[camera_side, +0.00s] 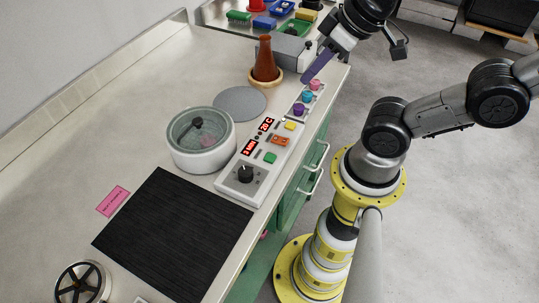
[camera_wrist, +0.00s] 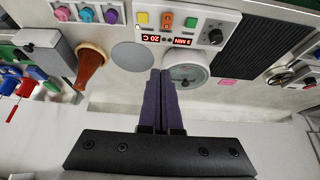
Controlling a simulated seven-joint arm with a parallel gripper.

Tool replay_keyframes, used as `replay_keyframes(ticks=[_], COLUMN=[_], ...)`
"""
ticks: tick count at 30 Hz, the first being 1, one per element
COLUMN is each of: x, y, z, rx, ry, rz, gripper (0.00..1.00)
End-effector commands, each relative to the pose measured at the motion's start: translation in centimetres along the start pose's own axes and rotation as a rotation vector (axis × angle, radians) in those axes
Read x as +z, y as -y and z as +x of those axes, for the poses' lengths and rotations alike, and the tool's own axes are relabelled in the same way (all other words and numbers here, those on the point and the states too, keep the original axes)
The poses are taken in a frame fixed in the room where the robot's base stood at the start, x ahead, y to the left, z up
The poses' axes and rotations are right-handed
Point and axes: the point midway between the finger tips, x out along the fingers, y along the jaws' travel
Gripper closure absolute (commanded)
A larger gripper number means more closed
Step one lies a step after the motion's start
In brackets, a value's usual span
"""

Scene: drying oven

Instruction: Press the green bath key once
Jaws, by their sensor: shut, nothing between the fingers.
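The green key (camera_side: 270,158) is a small square button on the white control panel (camera_side: 252,190), between the black knob and the orange key. It also shows in the wrist view (camera_wrist: 191,22), near the top. The bath (camera_side: 203,155), a round white vessel with a clear lid, stands left of the panel. My gripper (camera_side: 306,79) has purple fingers, closed together and empty. In the side view they appear near the panel's far end, by the grey box and colored knobs, well apart from the green key. In the wrist view the fingertips (camera_wrist: 161,73) point toward the bath and grey disc.
An orange key (camera_side: 281,141), a yellow key (camera_side: 290,126) and red displays share the panel. Pink, blue and purple knobs (camera_side: 298,109) lie beyond it. A brown flask (camera_side: 265,58) and a grey box (camera_side: 285,48) stand at the back. A black mat (camera_side: 175,235) lies in front.

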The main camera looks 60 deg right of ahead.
Motion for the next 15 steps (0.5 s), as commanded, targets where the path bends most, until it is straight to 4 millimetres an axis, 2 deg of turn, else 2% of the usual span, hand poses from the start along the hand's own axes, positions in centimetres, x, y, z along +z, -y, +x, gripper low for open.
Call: replay_keyframes(ticks=[15], x=[0.00], y=[0.06], z=[-0.01], rx=[-0.003], ry=[0.000], rz=[0.026], gripper=[1.00])
